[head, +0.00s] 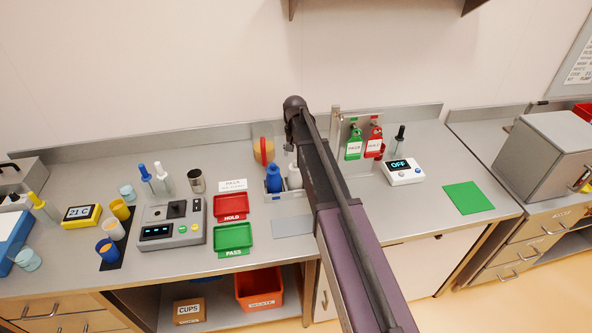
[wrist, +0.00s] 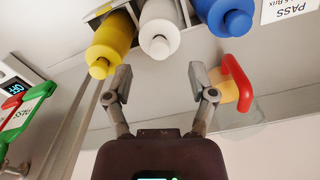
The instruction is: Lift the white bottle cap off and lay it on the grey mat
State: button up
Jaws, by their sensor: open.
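The white bottle (wrist: 160,18) stands between a yellow bottle (wrist: 110,42) and a blue bottle (wrist: 222,14) in the wrist view. Its white cap (wrist: 159,47) points toward my gripper. My gripper (wrist: 161,82) is open and empty, with its fingertips apart on either side of the cap's line and a little short of it, not touching. In the head view, the white bottle (head: 295,178) is partly hidden by my arm, and the yellow one is hidden. The grey mat (head: 292,226) lies bare in front of the bottle rack.
The blue bottle (head: 273,180) is close beside the white one. Red tray (head: 231,217) and green tray (head: 233,249) lie left of the mat.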

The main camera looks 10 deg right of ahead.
aim_at(295, 161)
jog(key=shift+f, duration=0.1)
dwell(0.3)
jog(key=shift+w+f+b, duration=0.1)
jog(key=shift+f+b, duration=2.45)
jog(key=shift+b, duration=0.05)
grip_shut()
